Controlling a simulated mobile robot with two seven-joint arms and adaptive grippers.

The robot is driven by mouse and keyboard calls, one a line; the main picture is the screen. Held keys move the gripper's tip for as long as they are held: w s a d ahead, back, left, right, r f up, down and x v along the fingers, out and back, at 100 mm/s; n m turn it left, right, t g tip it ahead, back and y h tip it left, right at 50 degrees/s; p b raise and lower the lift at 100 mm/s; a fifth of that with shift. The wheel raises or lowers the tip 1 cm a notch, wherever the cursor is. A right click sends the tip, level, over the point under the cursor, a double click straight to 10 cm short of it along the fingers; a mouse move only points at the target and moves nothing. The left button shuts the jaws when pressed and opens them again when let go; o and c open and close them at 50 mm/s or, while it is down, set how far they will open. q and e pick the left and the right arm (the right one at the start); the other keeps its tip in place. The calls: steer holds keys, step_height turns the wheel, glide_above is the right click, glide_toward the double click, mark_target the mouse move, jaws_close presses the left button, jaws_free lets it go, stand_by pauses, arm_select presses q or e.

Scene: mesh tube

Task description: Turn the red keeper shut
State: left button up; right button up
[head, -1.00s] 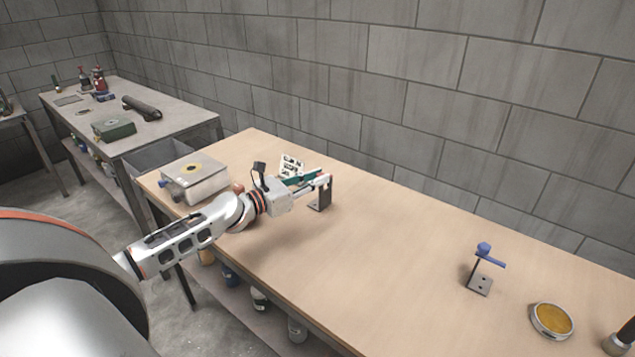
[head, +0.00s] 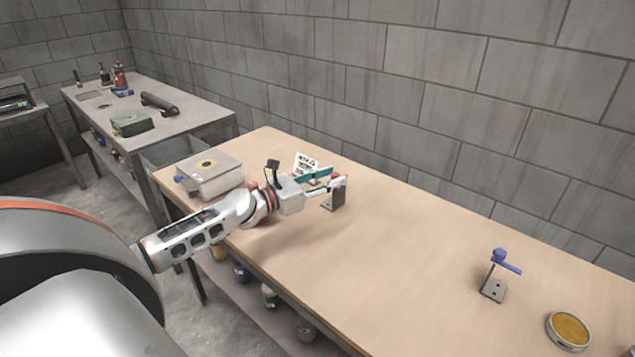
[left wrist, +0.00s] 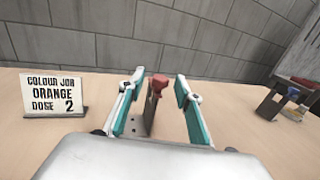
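The red keeper (left wrist: 158,84) sits on top of an upright dark bracket (left wrist: 149,110), seen in the left wrist view. Its bracket also shows in the head view (head: 338,200), with the keeper mostly hidden behind the gripper. My left gripper (left wrist: 160,82) is open, its two teal-padded fingers on either side of the red keeper. A gap shows between the keeper and each finger; whether either touches lower down, I cannot tell. My left gripper also shows in the head view (head: 335,181). My right gripper is in neither current view.
A sign (left wrist: 55,94) reading "COLOUR JOB ORANGE DOSE 2" stands beside the gripper. A blue keeper on a bracket (head: 494,288) and a round yellow-topped tin (head: 569,329) are farther right. A pale box (head: 209,180) stands at the left. The middle of the bench (head: 400,240) is clear.

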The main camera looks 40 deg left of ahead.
arm_select(q)
steer(key=v, duration=1.1)
steer(key=shift+s, duration=0.35)
steer(key=shift+a, duration=0.1)
